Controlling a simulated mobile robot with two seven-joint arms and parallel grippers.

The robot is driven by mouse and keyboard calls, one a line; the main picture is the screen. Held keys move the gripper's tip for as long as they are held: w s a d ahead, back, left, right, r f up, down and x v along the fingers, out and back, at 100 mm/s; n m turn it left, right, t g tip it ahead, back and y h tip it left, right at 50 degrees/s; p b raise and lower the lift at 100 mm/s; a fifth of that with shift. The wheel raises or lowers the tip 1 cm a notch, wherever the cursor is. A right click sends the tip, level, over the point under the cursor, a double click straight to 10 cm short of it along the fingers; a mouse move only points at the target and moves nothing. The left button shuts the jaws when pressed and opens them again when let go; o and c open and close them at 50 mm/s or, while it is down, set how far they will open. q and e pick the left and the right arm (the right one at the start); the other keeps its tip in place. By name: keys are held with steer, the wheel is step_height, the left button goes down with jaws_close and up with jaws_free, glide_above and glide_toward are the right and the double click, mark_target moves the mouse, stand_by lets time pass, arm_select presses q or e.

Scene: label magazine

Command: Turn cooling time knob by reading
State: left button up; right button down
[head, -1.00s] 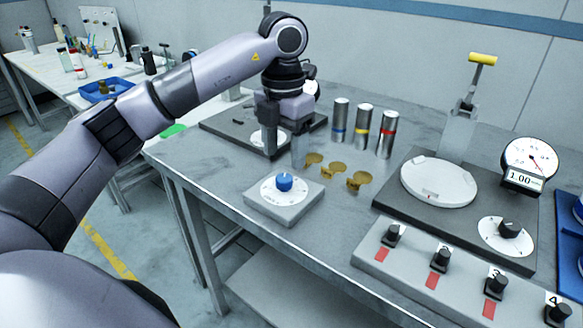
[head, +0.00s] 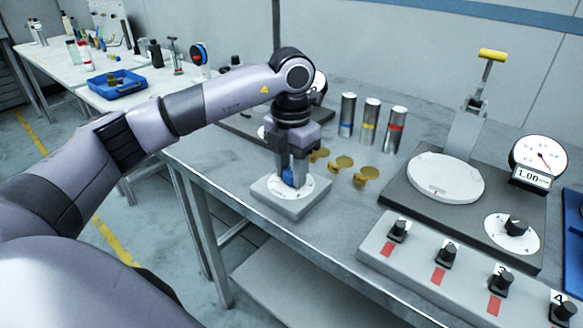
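The blue knob (head: 288,178) sits on a white dial plate on a small grey box (head: 291,205) near the front edge of the grey bench. My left gripper (head: 290,182) points straight down over this box, its fingers on either side of the knob. The fingers partly hide the knob, and I cannot tell whether they press on it. The dial's markings are too small and too covered to read. A round gauge (head: 541,154) at the right has a red needle, and the display below it reads 1.00. My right gripper is out of view.
Three silver cylinders (head: 370,120) with coloured bands and several brass pieces (head: 341,163) stand behind the box. To the right are a white round plate (head: 446,178), a black knob on a white dial (head: 515,226) and a numbered panel of black knobs (head: 390,268).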

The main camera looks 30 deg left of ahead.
mark_target(291, 171)
arm_select(q)
steer(key=shift+m, duration=0.3)
steer(key=shift+m, duration=2.6)
steer(key=shift+r, duration=0.1)
steer(key=o, duration=1)
steer(key=shift+o, duration=0.2)
step_height(291, 171, up, 7)
steer(key=shift+r+b, duration=0.1)
steer(key=shift+b, duration=0.2)
